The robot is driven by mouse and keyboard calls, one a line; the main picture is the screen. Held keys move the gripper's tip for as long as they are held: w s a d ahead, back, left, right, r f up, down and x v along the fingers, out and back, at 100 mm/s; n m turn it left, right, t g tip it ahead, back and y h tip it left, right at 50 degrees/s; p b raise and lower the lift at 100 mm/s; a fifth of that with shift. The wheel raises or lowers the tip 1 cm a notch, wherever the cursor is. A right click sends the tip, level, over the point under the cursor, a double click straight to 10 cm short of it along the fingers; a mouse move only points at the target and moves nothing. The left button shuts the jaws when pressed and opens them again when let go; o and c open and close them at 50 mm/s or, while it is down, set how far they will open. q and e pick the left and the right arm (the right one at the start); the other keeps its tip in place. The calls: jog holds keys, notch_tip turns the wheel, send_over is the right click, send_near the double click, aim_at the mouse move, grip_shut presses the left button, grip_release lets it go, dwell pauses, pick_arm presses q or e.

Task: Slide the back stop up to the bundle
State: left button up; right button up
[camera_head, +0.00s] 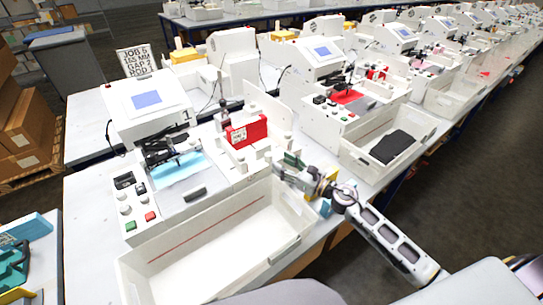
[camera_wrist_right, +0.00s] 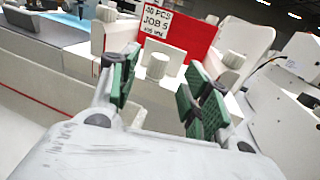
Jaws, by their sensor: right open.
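The bundle (camera_head: 246,131) is a red block with a white label, standing upright in a white holder on the near machine. It also shows in the right wrist view (camera_wrist_right: 195,42), where the label reads JOB 5. White round knobs (camera_wrist_right: 157,66) stand in front of it, and another knob (camera_wrist_right: 232,61) is at its right. A white upright plate (camera_head: 268,109) stands behind and right of the bundle; I cannot tell for sure which white part is the back stop. My right gripper (camera_head: 291,165) is open, its green pads apart, with nothing between them, in front of the bundle. My left gripper is out of view.
A long empty white tray (camera_head: 222,240) lies along the front of the near machine. A second tray (camera_head: 420,130) with a dark block is at right. More machines line the table behind.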

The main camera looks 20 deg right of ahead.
aim_at(267, 155)
jog(key=shift+p+x, duration=0.8)
jog(key=shift+x, duration=2.1)
jog(key=shift+c, duration=0.2)
grip_shut()
